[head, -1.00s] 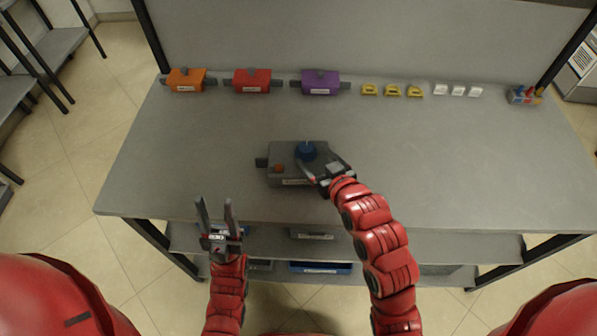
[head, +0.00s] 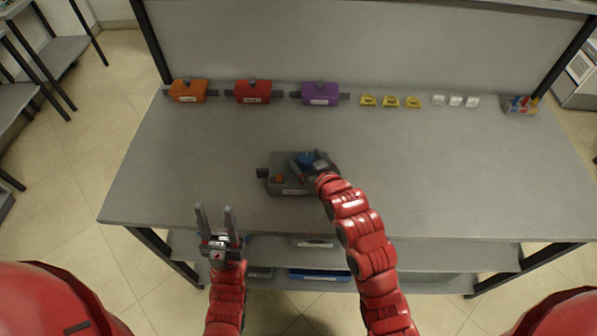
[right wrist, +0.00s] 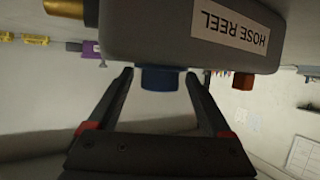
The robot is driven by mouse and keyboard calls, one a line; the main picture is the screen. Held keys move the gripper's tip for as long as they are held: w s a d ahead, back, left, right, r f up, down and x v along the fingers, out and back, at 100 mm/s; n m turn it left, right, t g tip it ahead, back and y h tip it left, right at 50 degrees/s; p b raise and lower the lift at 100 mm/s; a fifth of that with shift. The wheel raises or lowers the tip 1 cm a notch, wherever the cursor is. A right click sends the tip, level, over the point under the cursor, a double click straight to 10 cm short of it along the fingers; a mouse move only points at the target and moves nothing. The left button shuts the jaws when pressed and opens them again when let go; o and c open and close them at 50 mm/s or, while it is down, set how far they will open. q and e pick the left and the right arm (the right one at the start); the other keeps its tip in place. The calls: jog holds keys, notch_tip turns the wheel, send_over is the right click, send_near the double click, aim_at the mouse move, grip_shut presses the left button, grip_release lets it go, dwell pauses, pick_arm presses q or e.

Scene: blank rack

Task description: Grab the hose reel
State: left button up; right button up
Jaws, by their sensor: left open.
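The hose reel is a grey box (head: 285,187) in the middle of the workbench, with a blue knob (head: 305,158) and an orange-red button (head: 279,179) on top. In the right wrist view its grey body (right wrist: 150,35) shows an upside-down "HOSE REEL" label, and the blue knob (right wrist: 162,79) sits between my fingertips. My right gripper (head: 306,162) is over the box, its fingers either side of the knob with a gap visible on the left; it covers the box's right part.
Orange (head: 187,91), red (head: 252,92) and purple (head: 320,94) boxes stand along the bench's back edge. Yellow pieces (head: 390,101), white pieces (head: 455,100) and a small colourful container (head: 520,105) are to their right. The bench top (head: 450,170) is otherwise clear.

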grip_shut()
dwell(0.5)
